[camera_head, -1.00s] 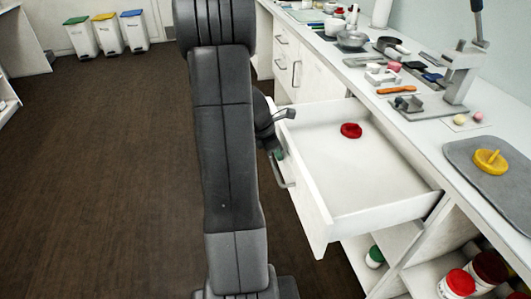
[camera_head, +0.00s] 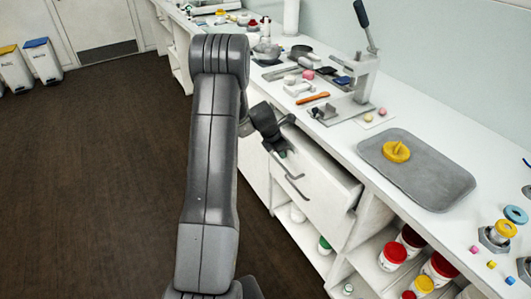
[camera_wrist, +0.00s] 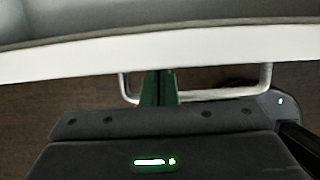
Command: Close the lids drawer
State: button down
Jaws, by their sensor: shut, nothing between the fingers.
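The lids drawer (camera_head: 318,205) is the white drawer under the counter, and it stands only a little out, with a narrow strip of its inside showing. Its metal handle (camera_head: 289,178) is on the front face. My gripper (camera_head: 281,153) is at the drawer front, by the handle's upper end. In the wrist view my shut green fingertips (camera_wrist: 158,90) point at the drawer front's white top edge (camera_wrist: 160,54), within the span of the handle (camera_wrist: 215,94). Whether they touch the front I cannot tell.
The counter above holds a grey mat (camera_head: 430,178) with a yellow lid (camera_head: 396,151) and a lever press (camera_head: 362,82). Open shelves below hold several jars, one red-lidded (camera_head: 395,253). The dark floor (camera_head: 90,190) at left is clear.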

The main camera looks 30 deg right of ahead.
jog(key=shift+w+d+p, duration=0.1)
jog(key=shift+d+p, duration=0.4)
jog(key=shift+d, duration=1.2)
